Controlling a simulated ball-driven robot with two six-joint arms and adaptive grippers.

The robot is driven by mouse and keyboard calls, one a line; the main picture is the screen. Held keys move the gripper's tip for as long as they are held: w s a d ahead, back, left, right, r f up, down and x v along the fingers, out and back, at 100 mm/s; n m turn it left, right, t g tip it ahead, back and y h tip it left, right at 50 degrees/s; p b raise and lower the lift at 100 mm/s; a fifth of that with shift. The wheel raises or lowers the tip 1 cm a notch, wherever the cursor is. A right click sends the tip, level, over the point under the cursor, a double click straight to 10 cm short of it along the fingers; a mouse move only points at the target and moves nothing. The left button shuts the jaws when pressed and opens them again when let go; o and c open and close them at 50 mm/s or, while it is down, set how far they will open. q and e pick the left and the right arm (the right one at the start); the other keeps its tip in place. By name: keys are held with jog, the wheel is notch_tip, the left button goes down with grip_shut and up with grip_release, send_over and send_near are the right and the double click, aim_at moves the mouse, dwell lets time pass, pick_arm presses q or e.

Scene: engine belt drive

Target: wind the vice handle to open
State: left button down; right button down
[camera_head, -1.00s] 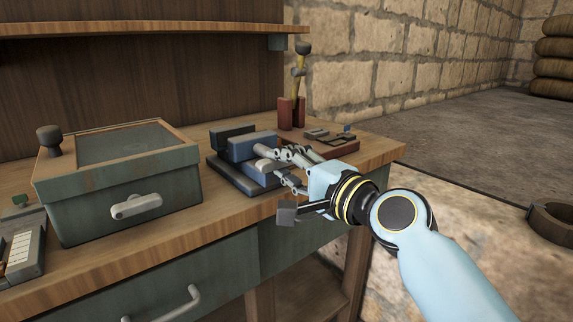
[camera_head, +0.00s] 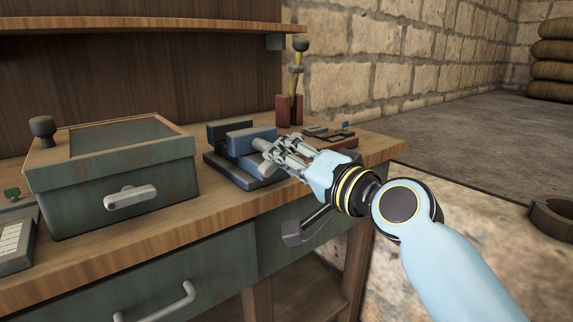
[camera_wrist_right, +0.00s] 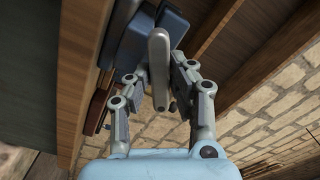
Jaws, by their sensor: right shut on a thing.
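The vice (camera_head: 252,165) sits on the workbench near its front edge, with blue blocks on a dark base. My right gripper (camera_head: 277,150) reaches to the vice's front right side from the right. In the right wrist view, the grey bar of the vice handle (camera_wrist_right: 159,65) stands between the two fingers. The gripper is shut on the handle. In the head view the fingers hide most of the handle. My left gripper is not in view.
A green box (camera_head: 110,185) with a pale handle stands left of the vice. The wooden bench top (camera_head: 215,215) is bare in front, above a green drawer (camera_head: 170,275).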

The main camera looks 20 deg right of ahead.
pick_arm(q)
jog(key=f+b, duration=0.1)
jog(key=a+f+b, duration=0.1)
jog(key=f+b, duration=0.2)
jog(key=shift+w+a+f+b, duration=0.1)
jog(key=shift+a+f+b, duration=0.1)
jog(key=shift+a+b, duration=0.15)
pick_arm(e)
jog(key=n, duration=1.2)
jog(key=shift+w+d, duration=0.1)
jog(key=shift+w, duration=0.15)
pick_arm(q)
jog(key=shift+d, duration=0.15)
